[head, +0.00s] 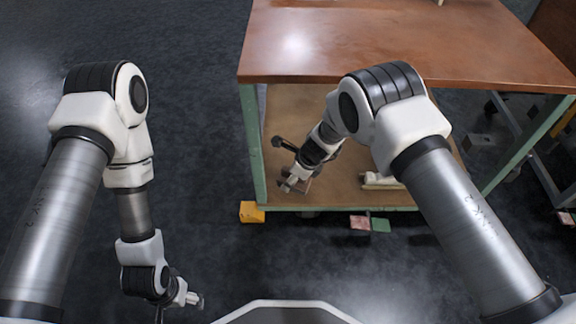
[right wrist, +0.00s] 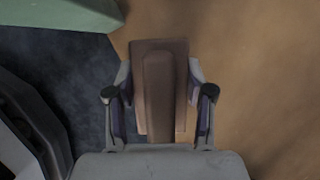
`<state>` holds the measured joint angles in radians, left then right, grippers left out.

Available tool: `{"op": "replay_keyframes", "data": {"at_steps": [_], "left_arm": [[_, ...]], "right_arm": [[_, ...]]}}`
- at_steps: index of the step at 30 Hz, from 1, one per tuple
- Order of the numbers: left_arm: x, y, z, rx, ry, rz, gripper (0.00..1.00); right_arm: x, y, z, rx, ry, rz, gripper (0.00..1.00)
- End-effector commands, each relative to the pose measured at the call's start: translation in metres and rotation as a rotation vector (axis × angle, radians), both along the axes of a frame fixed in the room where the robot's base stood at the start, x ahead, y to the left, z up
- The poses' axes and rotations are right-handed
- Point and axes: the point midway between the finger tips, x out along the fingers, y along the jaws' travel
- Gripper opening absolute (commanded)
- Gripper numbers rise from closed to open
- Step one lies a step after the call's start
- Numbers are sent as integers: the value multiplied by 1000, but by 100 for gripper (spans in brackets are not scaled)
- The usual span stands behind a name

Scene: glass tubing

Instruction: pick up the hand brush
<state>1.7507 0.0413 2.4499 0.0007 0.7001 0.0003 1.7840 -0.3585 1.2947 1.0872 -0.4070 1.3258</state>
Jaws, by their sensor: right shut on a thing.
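The hand brush (right wrist: 158,75) shows in the right wrist view as a brown block with a raised handle along its middle. It lies between the two fingers of my right gripper (right wrist: 160,100), which is shut on it. In the head view my right gripper (head: 292,184) is low at the front left part of the table's lower shelf (head: 340,196), and only a small part of the brush shows beside the fingers. My left gripper (head: 191,298) hangs over the dark floor, away from the table. Its fingers are too small to tell whether they are open or shut.
The brown tabletop (head: 400,45) stands above the shelf on green legs (head: 253,140). A pale object (head: 380,181) lies on the shelf at the right, partly behind my right arm. A yellow block (head: 251,212) is at the front left leg. The floor at the left is clear.

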Motion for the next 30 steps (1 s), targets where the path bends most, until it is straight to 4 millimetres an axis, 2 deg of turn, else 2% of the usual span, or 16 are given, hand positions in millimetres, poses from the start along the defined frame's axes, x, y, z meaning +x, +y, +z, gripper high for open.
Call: {"op": "replay_keyframes", "data": {"at_steps": [1, 6, 15, 20, 27, 28, 30], "left_arm": [[0, 0, 15, 0, 1, -1, 79], [0, 0, 37, 0, 1, -2, 79], [0, 0, 47, 0, 1, -2, 79], [0, 0, 48, 0, 1, -2, 79], [0, 0, 47, 0, 1, -2, 79], [0, 0, 47, 0, 1, -2, 79], [0, 0, 47, 0, 1, -2, 79]], "right_arm": [[-10, -3, 10, 0, 3, -2, 14], [-49, -17, 13, -5, 4, -6, 14], [-107, -36, 12, -2, 4, -2, 14], [-119, -40, 13, -1, -1, -2, 14], [-120, -40, 13, -1, -3, 0, 15], [-120, -40, 13, -1, -3, 0, 49], [-119, -40, 13, -1, -3, 0, 25]]}}
